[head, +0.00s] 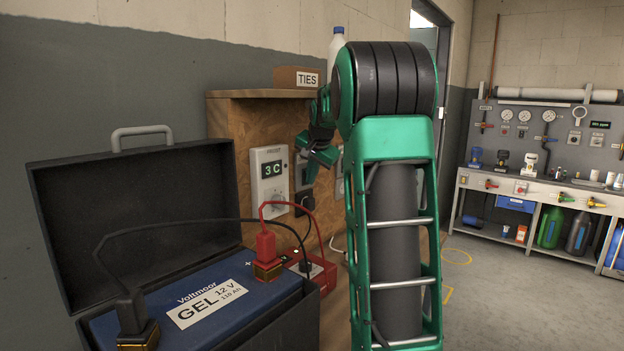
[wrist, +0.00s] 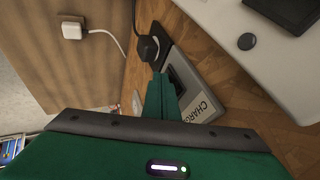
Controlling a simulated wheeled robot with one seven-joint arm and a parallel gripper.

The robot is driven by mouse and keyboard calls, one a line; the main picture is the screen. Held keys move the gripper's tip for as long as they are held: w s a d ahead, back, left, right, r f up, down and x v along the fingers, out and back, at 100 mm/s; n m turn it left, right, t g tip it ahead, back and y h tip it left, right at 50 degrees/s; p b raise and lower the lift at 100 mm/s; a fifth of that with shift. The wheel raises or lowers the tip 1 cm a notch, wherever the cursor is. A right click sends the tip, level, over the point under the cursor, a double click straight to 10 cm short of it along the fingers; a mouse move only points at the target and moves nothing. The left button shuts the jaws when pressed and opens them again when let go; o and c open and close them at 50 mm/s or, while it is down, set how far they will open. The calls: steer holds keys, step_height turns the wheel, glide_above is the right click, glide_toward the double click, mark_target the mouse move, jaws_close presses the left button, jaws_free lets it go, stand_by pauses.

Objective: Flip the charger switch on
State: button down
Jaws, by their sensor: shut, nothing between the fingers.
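The charger switch is a grey plate with a dark rocker (wrist: 178,78) and a label reading "CHARG", partly covered by my gripper (wrist: 161,78) in the wrist view. My gripper is shut and empty, its green fingertips beside the rocker's left edge; I cannot tell if they touch it. In the head view my gripper (head: 318,160) is at the wooden panel, in front of the grey switch plate (head: 301,170), right of the white "3 C" unit (head: 268,190). Which way the rocker is tipped cannot be made out.
A black plug (wrist: 148,48) sits in a socket beside the switch. A white plug (wrist: 72,30) with a cable is farther left. The open battery case (head: 130,210) holds a blue battery (head: 205,309) with red and black leads. A "TIES" box (head: 298,77) stands on the shelf above.

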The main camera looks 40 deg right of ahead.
steer(key=shift+r, duration=0.15)
steer(key=shift+r, duration=0.65)
steer(key=shift+a, duration=0.1)
steer(key=v, duration=0.7)
steer(key=shift+r, duration=0.2)
